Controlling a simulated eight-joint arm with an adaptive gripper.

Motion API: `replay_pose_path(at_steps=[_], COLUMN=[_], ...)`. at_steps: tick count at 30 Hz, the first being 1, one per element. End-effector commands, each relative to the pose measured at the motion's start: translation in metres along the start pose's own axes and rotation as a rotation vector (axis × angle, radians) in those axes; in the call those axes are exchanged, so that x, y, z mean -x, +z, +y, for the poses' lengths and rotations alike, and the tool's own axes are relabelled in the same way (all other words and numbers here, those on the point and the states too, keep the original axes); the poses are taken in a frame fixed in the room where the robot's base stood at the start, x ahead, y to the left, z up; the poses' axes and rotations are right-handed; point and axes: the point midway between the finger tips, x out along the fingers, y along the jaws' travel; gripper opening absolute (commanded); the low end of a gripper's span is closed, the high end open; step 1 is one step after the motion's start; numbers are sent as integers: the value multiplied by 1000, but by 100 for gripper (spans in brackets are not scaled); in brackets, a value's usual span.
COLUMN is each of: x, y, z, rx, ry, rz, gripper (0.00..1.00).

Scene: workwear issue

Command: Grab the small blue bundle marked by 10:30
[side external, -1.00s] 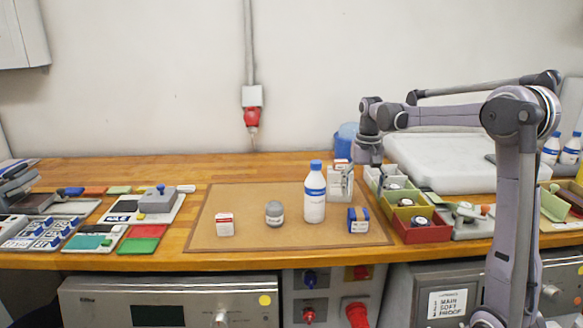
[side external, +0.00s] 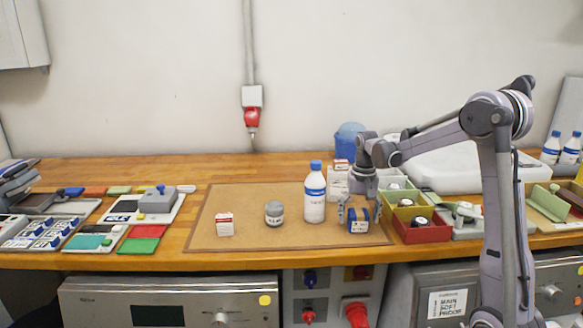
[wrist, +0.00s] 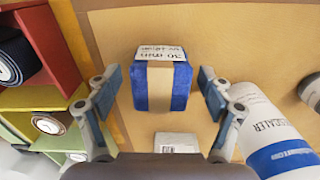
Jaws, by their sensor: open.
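The small blue bundle (side external: 358,226) sits on the right part of the brown mat (side external: 262,200). In the wrist view the bundle (wrist: 180,90) is a blue block with a tan band and a white label. The label's top line appears to read "30 min"; the line below is too small to read surely. My gripper (side external: 358,209) is open and low over the bundle, pointing down. In the wrist view its fingers (wrist: 160,84) stand left and right of the bundle, with a gap on each side. Nothing is held.
A white bottle with a blue cap (side external: 314,195) stands close left of the bundle. A grey jar (side external: 274,214) and a small red-white box (side external: 224,224) are farther left. A red bin (side external: 424,234) and a yellow bin (side external: 407,217) stand to the right.

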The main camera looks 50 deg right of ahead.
Motion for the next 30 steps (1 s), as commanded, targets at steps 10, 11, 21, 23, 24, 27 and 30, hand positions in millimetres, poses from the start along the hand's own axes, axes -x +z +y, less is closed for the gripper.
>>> replay_pose_path(at_steps=[10, 11, 21, 23, 24, 27, 30], x=[0, 0, 2, 5, 8, 17, 32], y=[0, 0, 0, 0, 0, 0, 0], z=[0, 0, 0, 0, 0, 0, 0], rx=[0, 0, 0, 0, 0, 0, 0], ry=[0, 0, 0, 0, 0, 0, 0], rz=[0, 0, 0, 0, 0, 0, 0], gripper=[21, 21, 21, 21, 21, 21, 21])
